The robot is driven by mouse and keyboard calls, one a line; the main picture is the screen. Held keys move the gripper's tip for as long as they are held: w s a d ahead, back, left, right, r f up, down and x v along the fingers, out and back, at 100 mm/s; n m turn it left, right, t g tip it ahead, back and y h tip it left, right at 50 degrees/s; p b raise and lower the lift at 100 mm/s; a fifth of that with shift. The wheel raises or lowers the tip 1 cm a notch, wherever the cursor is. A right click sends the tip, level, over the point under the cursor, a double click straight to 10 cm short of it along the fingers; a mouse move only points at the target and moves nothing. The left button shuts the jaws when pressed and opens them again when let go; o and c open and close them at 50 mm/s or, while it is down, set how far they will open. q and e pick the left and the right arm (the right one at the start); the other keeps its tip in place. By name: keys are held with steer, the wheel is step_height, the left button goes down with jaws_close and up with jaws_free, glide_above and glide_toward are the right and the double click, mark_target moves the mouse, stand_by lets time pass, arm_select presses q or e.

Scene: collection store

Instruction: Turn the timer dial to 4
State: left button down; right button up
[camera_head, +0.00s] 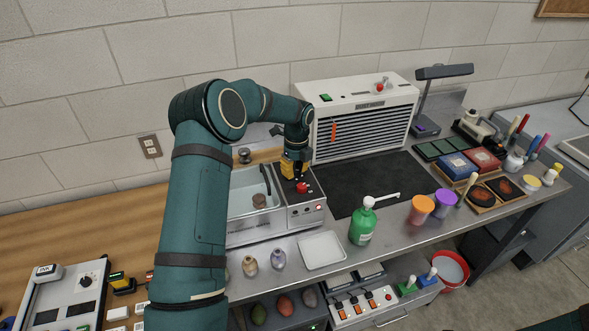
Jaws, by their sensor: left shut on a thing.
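The sink-like unit (275,233) with a metal basin stands on the steel counter in the middle. Its control panel (318,196) is on the right side and carries a red knob (302,188). My left gripper (298,180) points down at this panel, with its fingers shut on the timer dial at the red knob. The fingers and wrist cover part of the panel. The dial's numbers and pointer are too small to read. My right gripper is out of view.
A white louvred cabinet (361,122) stands behind on the right, beside a black mat (375,182). A green pump bottle (362,224), a white tray (322,250) and two small bottles (264,262) stand in front. Orange (421,209) and purple (444,202) cups are farther right.

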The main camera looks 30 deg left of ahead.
mark_target(297, 170)
arm_select(q)
steer(key=shift+d+f, duration=0.1)
steer(key=shift+d, duration=0.1)
stand_by(0.3)
steer(key=c, duration=0.7)
jaws_free()
steer(key=shift+a, duration=0.1)
steer(key=shift+r, duration=0.35)
steer(key=r, duration=1.1)
steer(key=shift+w+d+r, duration=0.2)
steer(key=shift+w+r, duration=0.05)
steer(key=shift+w, duration=0.1)
steer(key=shift+f, duration=0.1)
